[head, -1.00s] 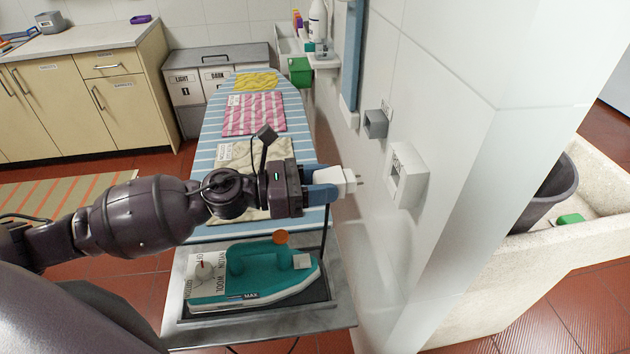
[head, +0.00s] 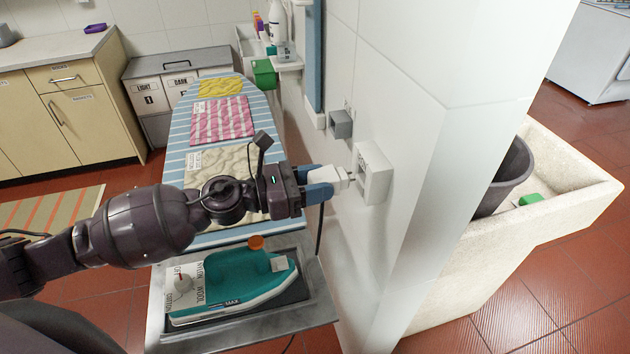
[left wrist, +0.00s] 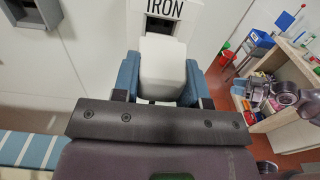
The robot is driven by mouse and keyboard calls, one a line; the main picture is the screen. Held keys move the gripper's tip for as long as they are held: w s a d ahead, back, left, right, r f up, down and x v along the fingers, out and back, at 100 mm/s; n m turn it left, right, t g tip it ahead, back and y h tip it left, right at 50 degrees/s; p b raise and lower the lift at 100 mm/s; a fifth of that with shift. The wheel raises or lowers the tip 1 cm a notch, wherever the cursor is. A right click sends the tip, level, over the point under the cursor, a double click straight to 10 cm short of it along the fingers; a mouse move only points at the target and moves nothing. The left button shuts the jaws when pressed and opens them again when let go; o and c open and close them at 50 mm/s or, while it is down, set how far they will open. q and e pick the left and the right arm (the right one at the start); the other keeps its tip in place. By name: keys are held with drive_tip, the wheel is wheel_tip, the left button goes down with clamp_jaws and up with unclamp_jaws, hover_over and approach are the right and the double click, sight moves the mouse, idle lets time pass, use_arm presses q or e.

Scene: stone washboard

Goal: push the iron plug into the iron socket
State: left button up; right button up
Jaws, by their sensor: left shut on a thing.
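The white iron plug (head: 330,179) is held between the blue fingertips of my left gripper (head: 318,186), which is shut on it. Its prongs point right at the white iron socket (head: 376,174) on the tiled wall. The prongs are very close to the socket's face; I cannot tell whether they touch. In the left wrist view the plug (left wrist: 163,68) sits between the fingers, and the socket (left wrist: 168,10), labelled IRON, is straight ahead, its opening partly hidden by the plug. The plug's cord hangs down below the gripper.
A second, grey wall box (head: 340,124) is further back on the wall. The teal iron (head: 235,280) rests on a metal stand below my arm. The ironing board (head: 178,150) carries folded cloths. A stone basin (head: 560,190) with a dark bucket stands right of the wall's corner.

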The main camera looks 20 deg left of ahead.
sight(336, 179)
idle(0.4)
drive_tip(key=shift+s+f, duration=0.15)
drive_tip(key=shift+s, duration=0.25)
drive_tip(key=shift+w, duration=0.3)
drive_tip(key=shift+w+r, duration=0.25)
drive_tip(key=shift+r, duration=0.05)
use_arm(q)
drive_tip(key=shift+w+d+p, duration=0.25)
drive_tip(key=shift+d+p, duration=0.05)
drive_tip(key=shift+d, duration=0.1)
use_arm(e)
drive_tip(key=shift+s, duration=0.5)
use_arm(q)
drive_tip(key=shift+w+d, duration=0.15)
drive_tip(key=shift+d, duration=0.1)
use_arm(e)
drive_tip(key=shift+w+r, duration=0.1)
drive_tip(key=shift+r, duration=0.05)
use_arm(q)
drive_tip(key=shift+w+d, duration=0.25)
drive_tip(key=shift+d, duration=0.1)
use_arm(e)
drive_tip(key=shift+w+r, duration=0.4)
drive_tip(key=shift+w, duration=0.05)
use_arm(q)
drive_tip(key=shift+w+d+p, duration=0.25)
drive_tip(key=shift+d+p, duration=0.05)
drive_tip(key=shift+p, duration=0.1)
use_arm(e)
drive_tip(key=shift+s, duration=0.3)
